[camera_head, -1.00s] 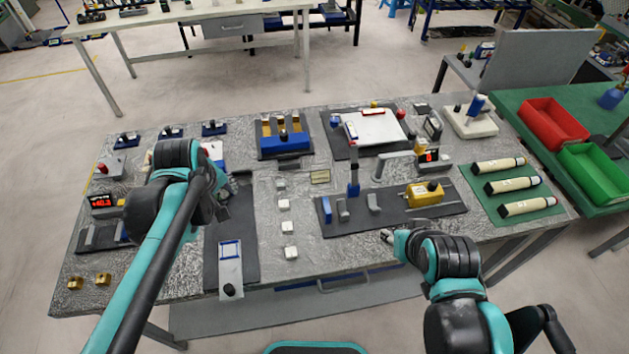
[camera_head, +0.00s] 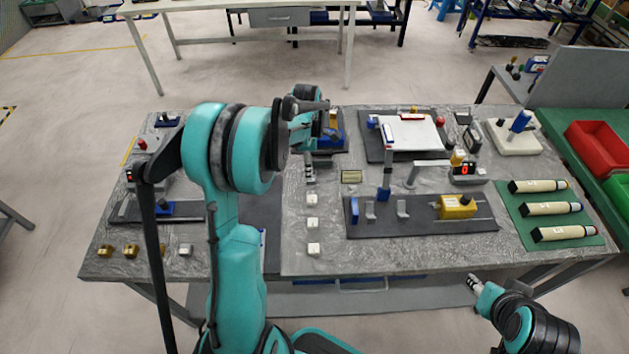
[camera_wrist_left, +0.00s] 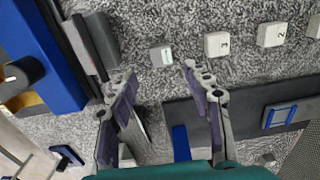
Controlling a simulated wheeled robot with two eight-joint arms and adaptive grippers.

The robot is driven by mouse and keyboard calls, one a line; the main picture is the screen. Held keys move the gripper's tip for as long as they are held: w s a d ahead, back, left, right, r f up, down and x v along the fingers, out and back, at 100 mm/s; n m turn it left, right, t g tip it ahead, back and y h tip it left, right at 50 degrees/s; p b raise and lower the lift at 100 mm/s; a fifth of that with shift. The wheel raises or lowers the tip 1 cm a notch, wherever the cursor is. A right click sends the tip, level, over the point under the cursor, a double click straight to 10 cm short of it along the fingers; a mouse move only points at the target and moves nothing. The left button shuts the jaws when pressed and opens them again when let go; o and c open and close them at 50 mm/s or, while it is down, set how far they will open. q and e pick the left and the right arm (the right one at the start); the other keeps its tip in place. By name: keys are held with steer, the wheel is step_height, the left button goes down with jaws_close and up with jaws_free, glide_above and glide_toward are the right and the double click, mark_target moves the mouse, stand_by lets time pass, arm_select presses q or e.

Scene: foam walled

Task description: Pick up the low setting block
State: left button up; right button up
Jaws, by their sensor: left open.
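Several small pale blocks stand in a column on the grey table. In the left wrist view they are a smaller grey block with a small label (camera_wrist_left: 161,55), a white block marked 3 (camera_wrist_left: 217,43) and a white block marked 2 (camera_wrist_left: 271,34), with another at the right edge. I cannot read which is the low one. In the head view three white blocks (camera_head: 312,223) show clearly. My left gripper (camera_wrist_left: 158,78) is open and empty, its fingertips on either side of the line to the smaller block, short of it. My right gripper (camera_head: 472,281) hangs at the table's front edge, away from the blocks.
A blue-fronted box (camera_wrist_left: 45,55) and a dark grey block (camera_wrist_left: 101,40) lie left of the left fingers. A dark mat with a blue frame (camera_wrist_left: 279,116) lies at lower right. A fixture board (camera_head: 420,225) with a yellow unit is right of the column.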

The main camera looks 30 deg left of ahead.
arm_select(q)
steer(key=f, duration=0.1)
steer(key=f+b, duration=0.1)
steer(key=f, duration=0.1)
steer(key=f+b, duration=0.1)
steer(key=f, duration=0.1)
steer(key=shift+d, duration=0.25)
steer(key=shift+s+r, duration=0.1)
steer(key=shift+r, duration=0.05)
steer(key=shift+c, duration=0.6)
jaws_close()
steer(key=shift+r+p, duration=0.35)
steer(key=shift+r, duration=0.2)
steer(key=r, duration=0.2)
steer(key=d+r+p, duration=0.1)
steer(key=shift+r+p, duration=0.3)
steer(key=shift+r, duration=0.1)
steer(key=d+r+p, duration=0.2)
steer(key=d+r, duration=0.4)
steer(key=d, duration=0.4)
steer(key=shift+d+p, duration=0.3)
steer(key=shift+d, duration=0.1)
